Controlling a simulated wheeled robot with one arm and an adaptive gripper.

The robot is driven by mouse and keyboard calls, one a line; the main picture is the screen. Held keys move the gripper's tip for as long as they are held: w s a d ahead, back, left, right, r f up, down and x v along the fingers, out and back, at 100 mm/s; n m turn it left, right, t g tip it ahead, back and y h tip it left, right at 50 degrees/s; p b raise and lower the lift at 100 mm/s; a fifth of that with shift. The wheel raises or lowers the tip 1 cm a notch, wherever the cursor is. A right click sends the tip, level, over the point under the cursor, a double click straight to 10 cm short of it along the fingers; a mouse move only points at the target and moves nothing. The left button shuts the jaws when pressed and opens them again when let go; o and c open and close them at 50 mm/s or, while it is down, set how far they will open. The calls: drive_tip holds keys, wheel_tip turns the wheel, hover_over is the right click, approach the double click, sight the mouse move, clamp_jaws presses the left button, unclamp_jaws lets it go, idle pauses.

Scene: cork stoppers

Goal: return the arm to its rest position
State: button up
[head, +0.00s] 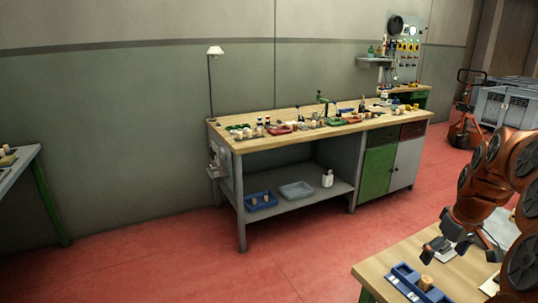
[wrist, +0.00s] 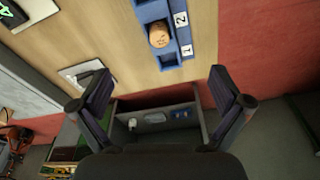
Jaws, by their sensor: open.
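My orange arm is at the right of the head view, bent over a wooden table, with my gripper (head: 450,246) above the table top. In the wrist view my gripper (wrist: 163,100) has its two fingers spread wide apart with nothing between them. A cork stopper (head: 426,283) stands in a blue tray with numbered labels (head: 399,272) on the table. The wrist view also shows the cork (wrist: 159,36) in the blue tray (wrist: 169,60), beside the labels 1 and 2. My gripper is apart from both.
The near table (head: 375,268) fills the lower right. Another table (head: 20,166) is at the left edge. Red floor (head: 160,260) between them is clear.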

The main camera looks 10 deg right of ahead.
drive_tip(key=s+a+r+g, duration=0.1)
drive_tip(key=s+a, duration=0.1)
drive_tip(key=a, duration=0.8)
drive_tip(key=s+a, duration=0.2)
drive_tip(key=a, duration=0.8)
drive_tip(key=s+a+f+g, duration=0.1)
drive_tip(key=s+a, duration=0.5)
drive_tip(key=s, duration=0.3)
drive_tip(key=s+a+f+g+p, duration=0.1)
drive_tip(key=s+a+f, duration=0.1)
drive_tip(key=s+a, duration=0.4)
drive_tip(key=s, duration=0.3)
drive_tip(key=shift+a+f, duration=0.1)
drive_tip(key=shift+c, duration=0.4)
